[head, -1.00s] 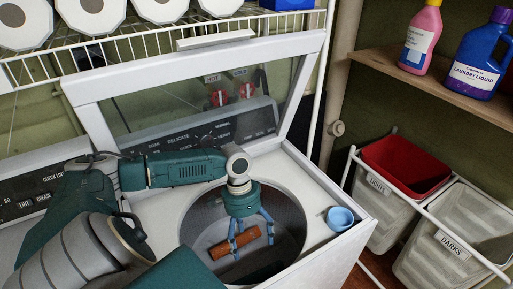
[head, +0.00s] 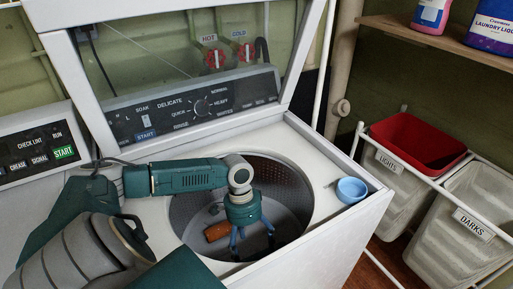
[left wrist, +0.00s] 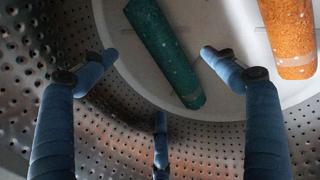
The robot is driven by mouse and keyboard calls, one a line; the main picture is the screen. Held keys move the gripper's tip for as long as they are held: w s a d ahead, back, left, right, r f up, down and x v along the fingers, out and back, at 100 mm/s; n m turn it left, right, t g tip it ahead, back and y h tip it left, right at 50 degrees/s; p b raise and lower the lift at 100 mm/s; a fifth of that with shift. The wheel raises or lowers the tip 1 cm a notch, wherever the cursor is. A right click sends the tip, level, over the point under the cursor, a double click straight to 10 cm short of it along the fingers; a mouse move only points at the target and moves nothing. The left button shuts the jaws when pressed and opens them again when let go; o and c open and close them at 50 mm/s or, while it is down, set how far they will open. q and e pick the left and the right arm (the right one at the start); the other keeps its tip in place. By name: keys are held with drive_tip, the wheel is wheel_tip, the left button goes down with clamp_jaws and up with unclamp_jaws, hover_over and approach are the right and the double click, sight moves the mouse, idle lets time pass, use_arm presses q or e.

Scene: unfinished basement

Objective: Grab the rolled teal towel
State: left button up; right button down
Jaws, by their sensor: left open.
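The rolled teal towel (left wrist: 166,50) lies on the pale drum floor in the left wrist view, slanting through the top middle. I cannot pick it out for sure in the head view. My left gripper (head: 252,234) reaches down into the open washer drum (head: 290,190). In the left wrist view its blue fingers (left wrist: 157,57) are spread open and empty, with the towel beyond and between them, apart from them. An orange roll (left wrist: 290,35) lies to the towel's right; it also shows in the head view (head: 217,231), left of the gripper. My right gripper is out of view.
The washer lid (head: 190,75) stands raised behind the drum. A small blue cup (head: 351,190) sits on the washer top to the right. Laundry bins (head: 415,145) stand at the right, below a shelf (head: 440,45) with bottles. The perforated drum wall surrounds the gripper closely.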

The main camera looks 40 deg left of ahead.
use_arm(q)
drive_tip(key=x, duration=0.2)
drive_tip(key=shift+d+f, duration=0.1)
drive_tip(key=shift+f, duration=0.25)
drive_tip(key=shift+a+x, duration=0.15)
drive_tip(key=shift+x, duration=1.2)
drive_tip(key=shift+a+x, duration=0.15)
drive_tip(key=shift+x, duration=1.2)
drive_tip(key=shift+s, duration=0.2)
drive_tip(key=c, duration=1.3)
